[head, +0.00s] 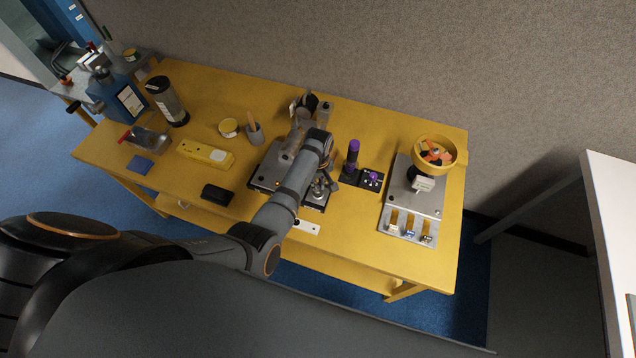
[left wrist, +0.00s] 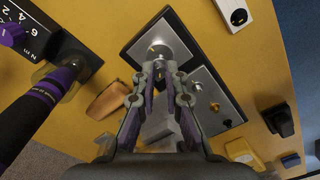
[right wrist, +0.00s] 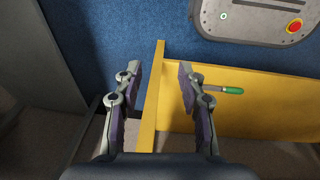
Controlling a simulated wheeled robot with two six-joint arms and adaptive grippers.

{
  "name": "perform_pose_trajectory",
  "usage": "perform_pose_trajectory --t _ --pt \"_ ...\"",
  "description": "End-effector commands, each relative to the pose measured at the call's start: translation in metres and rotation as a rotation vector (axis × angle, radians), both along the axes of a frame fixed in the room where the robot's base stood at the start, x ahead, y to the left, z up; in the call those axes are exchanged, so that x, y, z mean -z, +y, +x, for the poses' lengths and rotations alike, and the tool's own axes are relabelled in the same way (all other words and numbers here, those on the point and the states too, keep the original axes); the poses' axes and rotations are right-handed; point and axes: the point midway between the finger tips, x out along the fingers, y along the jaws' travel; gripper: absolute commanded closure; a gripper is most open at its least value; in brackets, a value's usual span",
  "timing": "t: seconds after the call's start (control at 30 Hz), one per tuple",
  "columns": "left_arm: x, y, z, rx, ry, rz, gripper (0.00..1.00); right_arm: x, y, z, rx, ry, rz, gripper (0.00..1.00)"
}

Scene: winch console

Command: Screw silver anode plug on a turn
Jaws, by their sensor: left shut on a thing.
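My left gripper (head: 321,185) is over the console (head: 263,181) in the middle of the yellow table. In the left wrist view its fingertips (left wrist: 163,78) are shut on a small piece at a round silver fitting (left wrist: 169,46). I take this piece to be the silver anode plug; the fingertips hide most of it, so its thread and seating cannot be seen. The console's grey plate (left wrist: 208,88) has a small brass-coloured fitting (left wrist: 215,106). My right gripper (right wrist: 160,84) is open and empty, above the table's edge, away from the console; the head view does not show it.
Right of the console stand a purple-topped tool (head: 353,152) and a black block with purple knobs (head: 371,179). Further right is a grey panel (head: 418,203) with a yellow bowl (head: 434,146). A black case (head: 217,194) lies to the left.

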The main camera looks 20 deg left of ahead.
Motion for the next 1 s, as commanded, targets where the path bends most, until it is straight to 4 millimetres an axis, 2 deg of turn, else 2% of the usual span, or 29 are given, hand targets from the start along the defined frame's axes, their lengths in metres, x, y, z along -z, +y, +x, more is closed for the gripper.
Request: perform_pose_trajectory --t 0.2,0.3,0.7,1.0 --pt "0.004 0.000 0.001 0.000 -0.001 0.000 1.00 0.004 0.000 -0.025 0.001 0.038 0.000 0.60" --pt "0.004 0.000 0.001 0.000 -0.001 0.000 1.00 0.005 0.000 -0.032 0.002 0.048 0.000 0.60" --pt "0.003 0.000 0.000 0.000 -0.001 0.001 1.00 -0.003 0.000 -0.020 0.001 0.030 0.000 0.60" --pt "0.004 0.000 0.000 0.000 -0.001 0.001 1.00 -0.002 0.000 -0.020 0.001 0.030 0.000 0.60"
